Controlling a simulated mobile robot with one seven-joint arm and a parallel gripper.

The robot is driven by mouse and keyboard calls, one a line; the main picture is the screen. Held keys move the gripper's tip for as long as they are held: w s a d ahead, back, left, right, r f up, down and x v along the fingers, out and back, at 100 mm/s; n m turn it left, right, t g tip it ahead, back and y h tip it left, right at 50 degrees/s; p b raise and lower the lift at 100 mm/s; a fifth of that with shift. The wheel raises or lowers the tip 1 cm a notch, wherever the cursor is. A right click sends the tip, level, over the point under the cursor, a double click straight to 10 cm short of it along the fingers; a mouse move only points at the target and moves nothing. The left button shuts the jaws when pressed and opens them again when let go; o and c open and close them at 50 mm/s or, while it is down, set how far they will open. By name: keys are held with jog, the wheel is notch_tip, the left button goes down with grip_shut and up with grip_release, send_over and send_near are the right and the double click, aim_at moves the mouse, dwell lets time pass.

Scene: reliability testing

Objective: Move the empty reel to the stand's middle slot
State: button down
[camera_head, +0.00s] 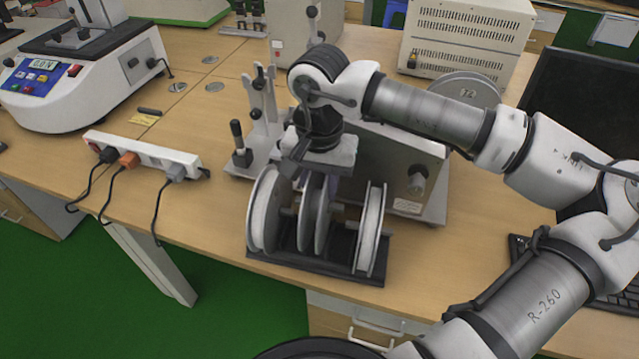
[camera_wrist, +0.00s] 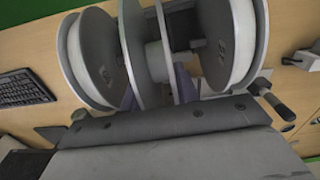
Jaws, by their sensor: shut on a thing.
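A dark stand (camera_head: 300,268) at the table's front edge holds upright reels side by side. A pale grey reel (camera_head: 264,212) is in its left slot and another (camera_head: 370,230) in its right slot. Between them is a reel with thin flanges, which I take to be the empty reel (camera_head: 306,215); in the wrist view its pale flange (camera_wrist: 132,45) shows between the two outer reels. My gripper (camera_head: 316,178) is directly above the stand, pointing down and shut on this middle reel. The fingertips are mostly hidden, and I cannot tell whether the reel is fully seated.
A metal device (camera_head: 400,165) with a knob stands close behind the stand, with a round disc (camera_head: 465,90) behind my arm. A lever fixture (camera_head: 262,110) is behind left. A power strip (camera_head: 145,153) with cables lies left. A monitor (camera_head: 585,110) and keyboard (camera_head: 590,280) are right.

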dwell(0.3)
jog(key=shift+f+b, duration=0.9)
jog(key=shift+b, duration=0.15)
jog(key=shift+f, duration=0.15)
jog(key=shift+f+b, duration=0.6)
jog(key=shift+b, duration=0.3)
jog(key=shift+f+b, duration=0.4)
jog(key=shift+b, duration=0.2)
jog(key=shift+c, duration=2)
grip_release()
jog(key=shift+r, duration=0.15)
